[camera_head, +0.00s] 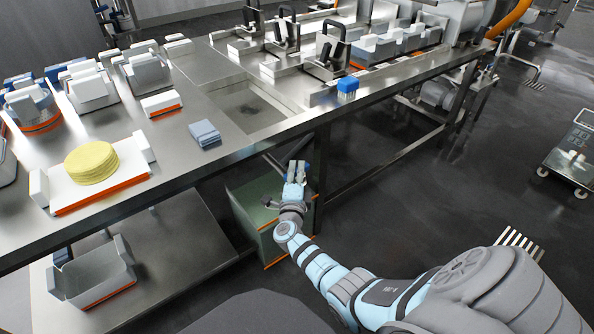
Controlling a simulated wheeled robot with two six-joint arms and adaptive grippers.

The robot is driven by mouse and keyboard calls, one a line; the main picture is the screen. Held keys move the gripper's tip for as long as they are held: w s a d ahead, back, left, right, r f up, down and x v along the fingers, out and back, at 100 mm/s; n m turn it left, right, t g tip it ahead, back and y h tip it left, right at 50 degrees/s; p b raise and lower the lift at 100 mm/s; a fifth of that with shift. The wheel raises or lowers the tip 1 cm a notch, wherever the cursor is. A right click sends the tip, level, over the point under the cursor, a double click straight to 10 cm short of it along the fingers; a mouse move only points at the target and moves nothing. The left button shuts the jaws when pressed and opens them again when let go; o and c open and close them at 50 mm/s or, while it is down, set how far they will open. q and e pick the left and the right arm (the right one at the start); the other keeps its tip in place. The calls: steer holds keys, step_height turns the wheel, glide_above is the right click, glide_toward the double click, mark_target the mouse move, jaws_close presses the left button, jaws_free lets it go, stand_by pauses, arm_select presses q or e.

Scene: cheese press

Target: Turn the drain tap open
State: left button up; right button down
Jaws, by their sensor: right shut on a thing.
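My right gripper (297,172) reaches up to the front edge of the steel table, just below and in front of the sunken drain basin (246,106). It is shut on the drain tap, whose dark bar-like part (274,162) shows just left of the fingers. The fingers hide most of the tap, so its handle angle cannot be made out. My left gripper is not in view.
A green bin (246,216) stands under the table beside my right wrist. A folded blue cloth (204,133), a white tray (100,192) with a yellow cheese (91,162) and a blue-topped box (347,88) are on the table. Open floor lies to the right.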

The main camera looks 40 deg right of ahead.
steer(key=shift+m+g+h, duration=0.5)
steer(key=shift+f, duration=0.1)
steer(key=c, duration=1.5)
jaws_free()
